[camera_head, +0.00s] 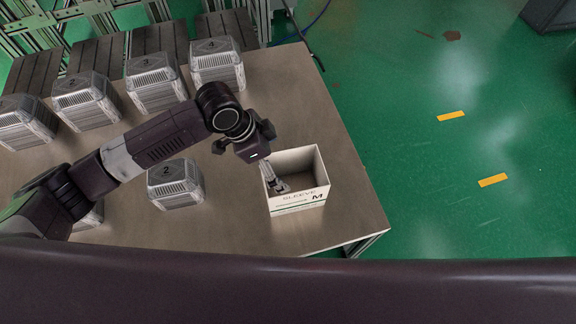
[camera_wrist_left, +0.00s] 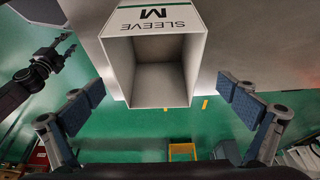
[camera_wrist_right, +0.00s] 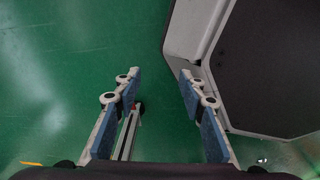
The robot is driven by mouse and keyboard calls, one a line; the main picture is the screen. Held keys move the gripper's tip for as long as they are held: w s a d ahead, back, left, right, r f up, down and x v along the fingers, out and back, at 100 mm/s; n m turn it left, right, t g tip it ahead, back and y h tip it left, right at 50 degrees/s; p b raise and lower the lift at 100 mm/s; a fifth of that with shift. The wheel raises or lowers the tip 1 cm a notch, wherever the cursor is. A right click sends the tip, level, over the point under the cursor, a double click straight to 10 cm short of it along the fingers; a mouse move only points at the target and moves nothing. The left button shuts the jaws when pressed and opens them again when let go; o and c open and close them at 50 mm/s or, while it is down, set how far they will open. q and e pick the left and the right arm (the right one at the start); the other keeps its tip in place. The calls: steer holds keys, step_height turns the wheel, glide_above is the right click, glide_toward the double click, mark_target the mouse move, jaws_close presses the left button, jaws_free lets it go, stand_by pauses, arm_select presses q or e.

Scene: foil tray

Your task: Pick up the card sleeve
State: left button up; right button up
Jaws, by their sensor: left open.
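The card sleeve (camera_head: 300,200) is a white open-topped box marked "SLEEVE M". It stands upright on the table (camera_head: 240,215) near the right edge. My left gripper (camera_head: 274,178) is over the box's left side in the head view, with a finger showing against its opening. In the left wrist view the sleeve (camera_wrist_left: 166,102) lies ahead between the widely spread fingers, with clear gaps to both. My left gripper is open and empty. My right gripper (camera_wrist_right: 160,84) is open and empty above the green floor, and is not seen in the head view.
Several ribbed grey-white numbered blocks (camera_head: 155,82) stand along the table's back. Another block (camera_head: 175,185) stands left of the sleeve, below my left arm. The table is bare around the sleeve. A dark panel with a pale border (camera_wrist_right: 270,70) is right of my right gripper.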

mark_target(296, 160)
arm_select(q)
steer(key=x, duration=0.7)
steer(key=s+x, duration=0.1)
steer(key=x, duration=0.2)
steer(key=shift+w+f, duration=0.1)
steer(key=shift+f, duration=0.15)
steer(key=shift+w+d+f, duration=0.1)
steer(key=shift+d+f, duration=0.05)
steer(key=shift+f, duration=0.3)
steer(key=c, duration=0.7)
arm_select(e)
steer(key=shift+s+a, duration=0.1)
steer(key=shift+s, duration=0.95)
